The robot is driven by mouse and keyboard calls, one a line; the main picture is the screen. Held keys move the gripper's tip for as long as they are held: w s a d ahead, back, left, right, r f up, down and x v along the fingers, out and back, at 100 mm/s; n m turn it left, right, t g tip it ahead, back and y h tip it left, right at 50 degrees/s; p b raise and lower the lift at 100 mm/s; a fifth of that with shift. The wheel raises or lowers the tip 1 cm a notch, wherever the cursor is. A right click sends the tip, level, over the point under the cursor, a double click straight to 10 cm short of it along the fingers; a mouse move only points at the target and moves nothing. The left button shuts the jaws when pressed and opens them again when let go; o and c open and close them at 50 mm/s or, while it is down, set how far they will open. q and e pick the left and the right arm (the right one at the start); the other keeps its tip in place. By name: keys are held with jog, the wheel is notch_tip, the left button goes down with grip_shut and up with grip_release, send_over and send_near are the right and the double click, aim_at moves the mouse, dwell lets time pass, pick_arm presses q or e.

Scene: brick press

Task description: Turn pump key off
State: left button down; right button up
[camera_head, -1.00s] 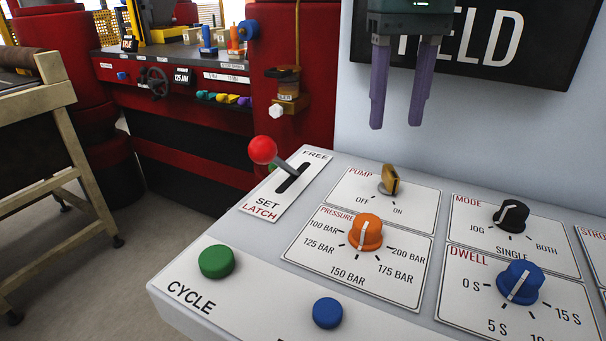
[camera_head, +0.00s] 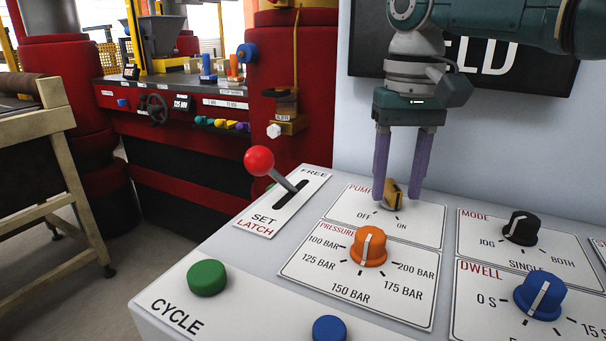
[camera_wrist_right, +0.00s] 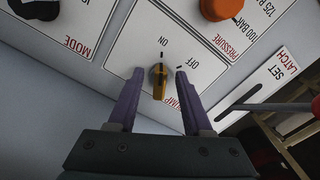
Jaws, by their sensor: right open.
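The brass pump key (camera_head: 391,193) stands on the panel plate marked PUMP, with OFF at its left and ON at its right. In the right wrist view the key (camera_wrist_right: 158,80) shows between the two purple fingers, near the ON and OFF marks. My right gripper (camera_head: 398,196) is open and has come down from above, with one finger on each side of the key. In the right wrist view both fingers of the gripper (camera_wrist_right: 157,75) look apart from the key. My left gripper is in neither view.
The orange pressure knob (camera_head: 369,247) sits just in front of the pump plate. The black mode knob (camera_head: 520,228) and blue dwell knob (camera_head: 540,294) are to the right. The red-tipped lever (camera_head: 260,161) stands to the left, with a green button (camera_head: 207,278) in front.

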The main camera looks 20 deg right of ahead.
grip_shut()
dwell(0.4)
